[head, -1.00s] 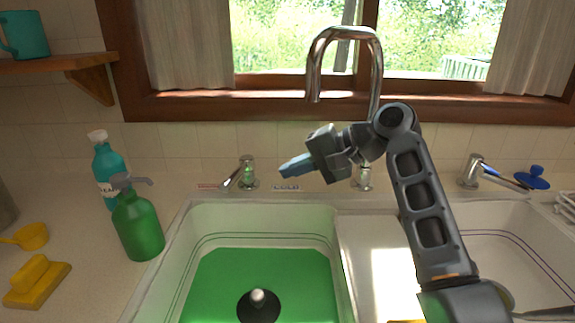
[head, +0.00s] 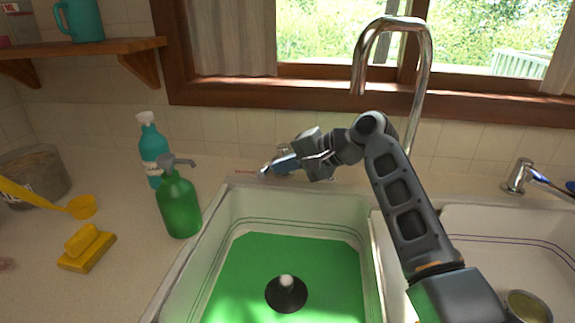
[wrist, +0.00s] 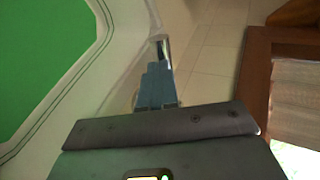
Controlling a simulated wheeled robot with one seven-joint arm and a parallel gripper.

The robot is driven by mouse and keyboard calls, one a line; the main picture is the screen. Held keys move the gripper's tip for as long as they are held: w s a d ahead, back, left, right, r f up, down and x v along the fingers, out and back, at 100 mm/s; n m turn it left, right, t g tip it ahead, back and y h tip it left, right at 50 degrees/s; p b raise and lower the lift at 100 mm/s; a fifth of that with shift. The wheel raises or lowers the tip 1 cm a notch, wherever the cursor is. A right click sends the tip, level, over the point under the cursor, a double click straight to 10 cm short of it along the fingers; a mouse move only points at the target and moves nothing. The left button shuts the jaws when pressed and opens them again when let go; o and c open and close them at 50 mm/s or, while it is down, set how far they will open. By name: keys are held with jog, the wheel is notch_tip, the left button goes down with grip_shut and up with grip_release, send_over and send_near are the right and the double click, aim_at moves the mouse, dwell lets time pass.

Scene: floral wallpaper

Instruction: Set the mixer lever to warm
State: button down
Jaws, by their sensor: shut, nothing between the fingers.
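The mixer lever (head: 265,171) is a small chrome handle on the sink's back ledge. Only its tip shows in the head view, and my gripper hides most of it and its base. In the wrist view the fingertips (wrist: 158,68) point at the chrome lever (wrist: 163,46). The fingers look very close to it; I cannot tell whether they touch.
The tall chrome spout (head: 418,75) stands behind my arm. Another tap (head: 517,178) is at right. A green soap bottle (head: 178,203) and a teal bottle (head: 153,150) stand left of the sink. A black plunger-like thing (head: 287,292) sits in the green basin (head: 240,272).

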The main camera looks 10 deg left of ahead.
jog(key=p, duration=0.1)
jog(key=a+m+t+p, duration=0.1)
jog(key=p, duration=0.1)
jog(key=shift+s+a+r, duration=0.1)
jog(key=shift+a+r, duration=0.1)
jog(key=shift+a, duration=0.05)
jog(key=shift+a+m+h, duration=0.3)
jog(key=shift+a+f, duration=0.2)
jog(key=shift+a, duration=0.15)
